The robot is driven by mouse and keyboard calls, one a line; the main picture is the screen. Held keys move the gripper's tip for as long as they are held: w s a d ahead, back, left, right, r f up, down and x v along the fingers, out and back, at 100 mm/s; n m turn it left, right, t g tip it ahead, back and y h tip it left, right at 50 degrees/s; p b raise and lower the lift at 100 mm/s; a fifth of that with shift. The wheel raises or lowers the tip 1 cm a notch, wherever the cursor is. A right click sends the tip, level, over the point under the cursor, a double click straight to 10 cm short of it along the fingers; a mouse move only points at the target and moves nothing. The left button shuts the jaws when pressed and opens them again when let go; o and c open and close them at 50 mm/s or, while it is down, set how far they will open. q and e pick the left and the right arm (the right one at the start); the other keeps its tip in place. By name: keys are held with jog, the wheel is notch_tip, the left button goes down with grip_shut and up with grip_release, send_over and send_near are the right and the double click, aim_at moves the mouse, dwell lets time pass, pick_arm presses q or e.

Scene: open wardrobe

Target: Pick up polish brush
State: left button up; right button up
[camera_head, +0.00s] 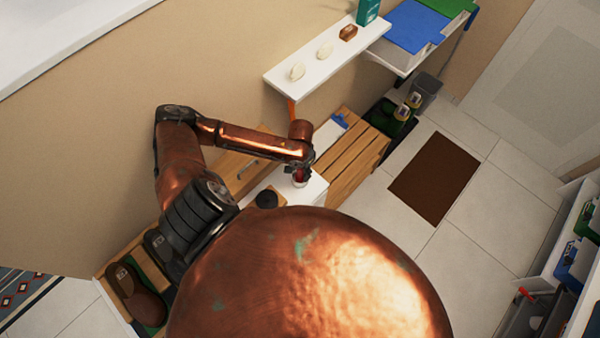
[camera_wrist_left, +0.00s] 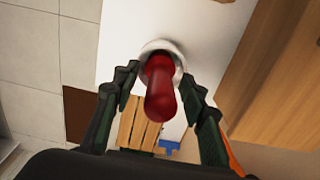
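The polish brush (camera_wrist_left: 161,90) shows in the left wrist view as a red handle rising from a round, pale grey-white base on the white surface (camera_wrist_left: 110,50). My left gripper (camera_wrist_left: 157,84) is open, with one finger on each side of the handle. Small gaps seem to show between fingers and handle. In the head view my left gripper (camera_head: 303,172) is over the white cabinet top (camera_head: 312,190), and a bit of the red handle (camera_head: 299,178) shows below it. The brush's lower part is mostly hidden by the handle. My right gripper is not in view.
A dark round item (camera_head: 267,198) stands near the brush on the left. A wooden slatted bench (camera_head: 357,155) is to the right, with a blue item (camera_head: 340,121) by it. A white wall shelf (camera_head: 325,55) is above. A brown mat (camera_head: 434,178) lies on open floor.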

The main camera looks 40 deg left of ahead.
pick_arm(q)
jog(key=shift+f, duration=0.3)
grip_shut()
dwell(0.3)
